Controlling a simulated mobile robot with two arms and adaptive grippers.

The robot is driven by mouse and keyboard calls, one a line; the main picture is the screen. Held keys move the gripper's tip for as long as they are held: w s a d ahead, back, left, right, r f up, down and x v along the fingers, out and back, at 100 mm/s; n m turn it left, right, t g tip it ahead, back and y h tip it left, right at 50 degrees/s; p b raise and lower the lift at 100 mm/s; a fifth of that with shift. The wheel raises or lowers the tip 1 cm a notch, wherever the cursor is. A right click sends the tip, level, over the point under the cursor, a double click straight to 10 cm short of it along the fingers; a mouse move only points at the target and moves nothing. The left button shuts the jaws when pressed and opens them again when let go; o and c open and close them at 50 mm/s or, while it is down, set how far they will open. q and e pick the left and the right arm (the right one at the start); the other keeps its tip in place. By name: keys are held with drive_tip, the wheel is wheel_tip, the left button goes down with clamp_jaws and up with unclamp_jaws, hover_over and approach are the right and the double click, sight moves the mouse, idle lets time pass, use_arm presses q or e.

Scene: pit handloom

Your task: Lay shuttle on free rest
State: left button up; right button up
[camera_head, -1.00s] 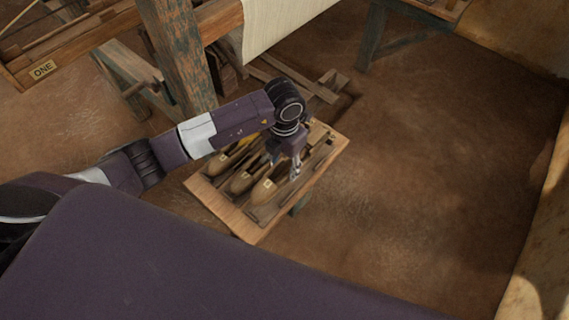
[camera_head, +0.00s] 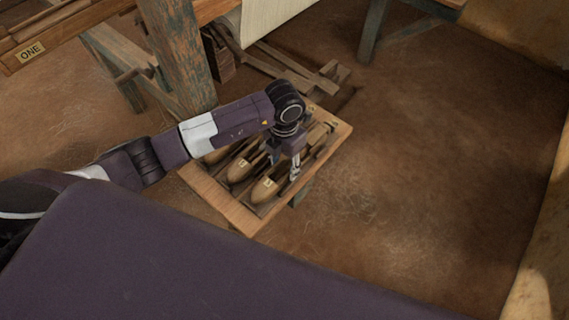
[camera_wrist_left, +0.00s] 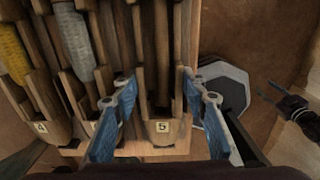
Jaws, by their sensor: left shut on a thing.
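A low wooden rack (camera_head: 225,205) holds several boat-shaped shuttles side by side. My left gripper (camera_head: 294,172) is over its right part, pointing down. Its fingers (camera_wrist_left: 160,105) are shut on the sides of a wooden shuttle labelled 5 (camera_wrist_left: 163,140), which also shows in the head view (camera_head: 264,190). I cannot tell whether this shuttle touches the rack. Left of it is a shuttle labelled 4 (camera_wrist_left: 50,122), with yellow yarn at the left edge. The gripper and arm hide part of the rack, and I cannot make out a free rest.
A loom post (camera_head: 180,55) and pale cloth (camera_head: 272,22) stand behind the rack. Wooden treadle beams (camera_head: 290,68) lie just beyond it. The earth floor (camera_head: 430,150) to the right is clear. A dark jointed part shows at the wrist view's right edge, perhaps mine.

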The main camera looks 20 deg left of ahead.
use_arm(q)
drive_tip(key=o, duration=1.4)
drive_tip(key=shift+o, duration=0.2)
wheel_tip(320, 180, up, 8)
drive_tip(key=p, duration=0.5)
drive_tip(key=shift+p, duration=0.4)
drive_tip(key=shift+s, duration=0.1)
